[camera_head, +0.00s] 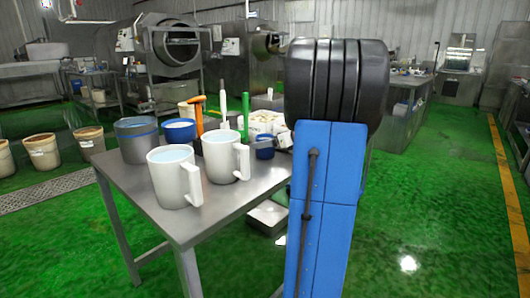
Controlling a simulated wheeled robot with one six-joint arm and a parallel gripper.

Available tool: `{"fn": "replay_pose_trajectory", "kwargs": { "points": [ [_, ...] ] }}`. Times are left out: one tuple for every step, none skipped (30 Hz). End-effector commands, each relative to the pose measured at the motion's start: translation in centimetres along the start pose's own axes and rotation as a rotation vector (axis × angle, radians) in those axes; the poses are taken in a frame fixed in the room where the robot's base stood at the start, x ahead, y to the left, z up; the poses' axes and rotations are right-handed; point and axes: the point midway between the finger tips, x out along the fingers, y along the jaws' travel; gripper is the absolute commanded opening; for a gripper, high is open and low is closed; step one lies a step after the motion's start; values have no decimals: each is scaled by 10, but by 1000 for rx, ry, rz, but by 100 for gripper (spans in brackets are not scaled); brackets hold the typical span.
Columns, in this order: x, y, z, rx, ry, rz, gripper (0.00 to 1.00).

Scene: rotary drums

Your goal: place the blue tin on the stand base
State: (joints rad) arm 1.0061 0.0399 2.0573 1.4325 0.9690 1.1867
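A small dark-blue tin (265,150) stands near the right edge of the metal table (215,205), close to my arm. A larger grey can with a blue band (138,143) stands at the table's left, and a blue-sided tub with a pale top (180,132) stands behind the mugs. I cannot tell for certain which one is the task's blue tin. No stand base can be clearly made out; upright orange, white and green handles rise behind the mugs, and what holds them is mostly hidden. My gripper is not in view; only my blue and black arm shows.
Two white mugs (174,180) (222,158) stand at the table's front. A white container of pale items (265,122) is at the back right. A grey box (268,217) sits low beneath the table's right side. Buckets (42,151) stand left. Green floor is open at right.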

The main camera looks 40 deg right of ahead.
Motion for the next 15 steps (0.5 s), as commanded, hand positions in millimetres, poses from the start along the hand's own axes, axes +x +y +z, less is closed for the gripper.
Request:
{"fn": "replay_pose_trajectory", "kwargs": {
  "points": [
    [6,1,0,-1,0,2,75],
    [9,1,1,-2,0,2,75],
    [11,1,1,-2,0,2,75],
    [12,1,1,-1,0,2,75],
    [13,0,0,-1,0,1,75],
    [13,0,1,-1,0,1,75],
    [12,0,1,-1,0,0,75],
    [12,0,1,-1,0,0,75],
    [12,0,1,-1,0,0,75],
    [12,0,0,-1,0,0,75],
    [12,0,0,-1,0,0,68],
    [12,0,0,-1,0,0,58],
    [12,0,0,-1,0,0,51],
    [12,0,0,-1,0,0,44],
    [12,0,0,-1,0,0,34]
  ]
}}
